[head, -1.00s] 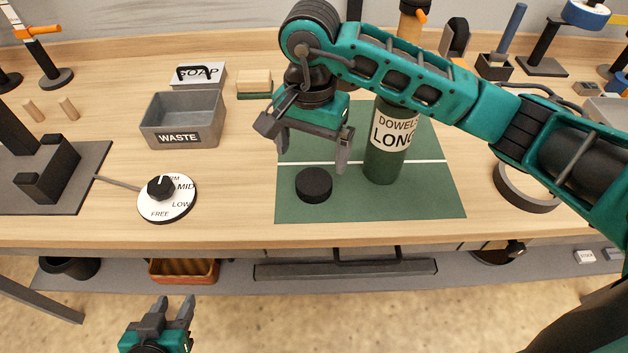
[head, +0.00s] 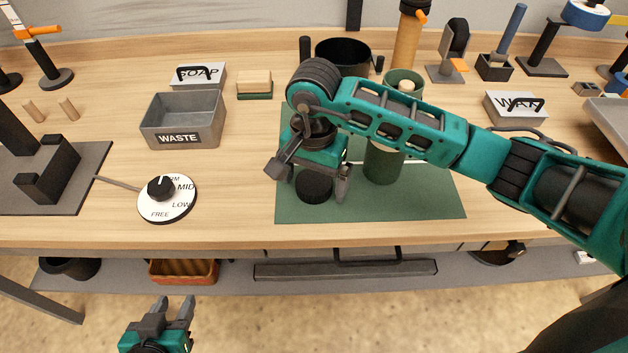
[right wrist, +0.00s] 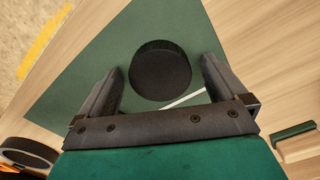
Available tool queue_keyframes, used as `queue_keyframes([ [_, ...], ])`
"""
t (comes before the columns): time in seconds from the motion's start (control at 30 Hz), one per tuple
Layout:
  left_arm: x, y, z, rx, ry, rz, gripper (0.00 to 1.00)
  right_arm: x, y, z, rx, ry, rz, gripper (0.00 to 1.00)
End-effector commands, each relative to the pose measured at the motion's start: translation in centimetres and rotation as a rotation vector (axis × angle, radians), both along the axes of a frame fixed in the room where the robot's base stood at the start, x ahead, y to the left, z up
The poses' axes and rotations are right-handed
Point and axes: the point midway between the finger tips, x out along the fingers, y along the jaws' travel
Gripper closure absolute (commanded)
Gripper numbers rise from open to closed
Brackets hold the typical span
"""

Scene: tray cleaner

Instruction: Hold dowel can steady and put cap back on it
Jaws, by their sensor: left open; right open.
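The black round cap (head: 314,187) lies flat on the green mat (head: 430,205). In the right wrist view the cap (right wrist: 160,72) sits between and just beyond the fingertips of my right gripper (right wrist: 160,85), which is open and empty above it. In the head view my right gripper (head: 308,184) hangs over the cap. The green dowel can (head: 384,165) stands upright on the mat to the right of the cap, uncapped with a dowel end showing at its top. My right arm hides its middle and label. My left gripper (head: 174,311) is open and empty below the table's front edge.
A grey WASTE bin (head: 182,120) and a dial (head: 167,198) stand left of the mat. A black pot (head: 343,56) is behind the mat. A WAX box (head: 515,108) sits at right. The mat's front is clear.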

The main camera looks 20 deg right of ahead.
Motion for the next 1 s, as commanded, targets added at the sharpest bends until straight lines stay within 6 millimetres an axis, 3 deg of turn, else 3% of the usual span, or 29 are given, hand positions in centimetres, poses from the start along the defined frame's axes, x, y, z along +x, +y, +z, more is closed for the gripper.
queue_keyframes([
  [0.33,-0.03,0.06,-0.14,0.001,0.003,0.001,0.57,0.04,-0.01,-0.01,0.0,-0.001,0.0,0.03],
  [0.9,0.05,0.08,-0.01,0.001,0.0,0.0,0.57,0.04,-0.02,0.0,-0.001,-0.001,-0.001,0.58],
  [1.0,0.08,0.07,0.06,0.001,-0.001,0.0,0.57,0.04,-0.02,0.01,0.0,-0.001,-0.001,0.6],
])
